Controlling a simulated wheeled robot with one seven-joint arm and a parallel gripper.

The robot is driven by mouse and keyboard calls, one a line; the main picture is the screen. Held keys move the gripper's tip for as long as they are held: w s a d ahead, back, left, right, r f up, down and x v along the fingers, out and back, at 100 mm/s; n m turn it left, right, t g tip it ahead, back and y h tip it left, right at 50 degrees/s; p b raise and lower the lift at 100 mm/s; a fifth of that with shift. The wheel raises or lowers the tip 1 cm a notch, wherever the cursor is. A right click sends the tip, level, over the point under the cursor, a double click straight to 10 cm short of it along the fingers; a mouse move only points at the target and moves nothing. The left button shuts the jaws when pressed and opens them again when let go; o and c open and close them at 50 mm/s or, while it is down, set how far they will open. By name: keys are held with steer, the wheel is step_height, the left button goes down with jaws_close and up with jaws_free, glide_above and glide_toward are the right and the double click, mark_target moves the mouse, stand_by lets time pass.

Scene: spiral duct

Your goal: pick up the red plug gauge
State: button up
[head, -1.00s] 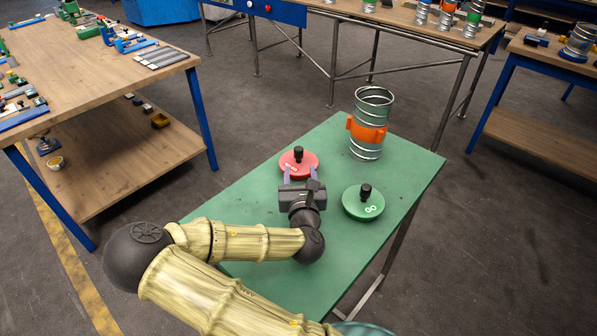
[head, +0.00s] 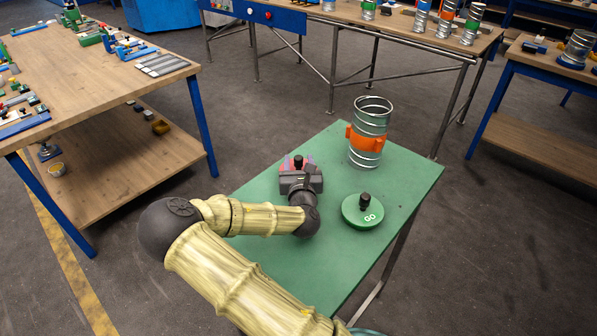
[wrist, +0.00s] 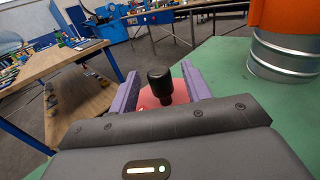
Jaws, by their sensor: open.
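The red plug gauge (head: 311,160) is a red disc with an upright black knob, lying on the green table (head: 262,190). In the head view my gripper (head: 298,165) covers most of it. In the wrist view the black knob (wrist: 160,84) stands between the two purple fingers, with some of the red disc (wrist: 178,92) behind it. My gripper (wrist: 160,90) is open, with a finger on each side of the knob. I see gaps between knob and fingers. A green plug gauge (head: 363,211) marked GO, also with a black knob, lies to the right.
A spiral metal duct (head: 370,120) with an orange band (head: 365,139) stands upright at the table's back. It also shows at the right of the wrist view (wrist: 287,55). A wooden bench (head: 100,75) stands left. The table's near part is clear.

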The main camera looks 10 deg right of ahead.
steer(key=shift+w+d, duration=0.1)
steer(key=shift+w, duration=0.55)
steer(key=c, duration=0.7)
steer(key=shift+s, duration=0.1)
jaws_close()
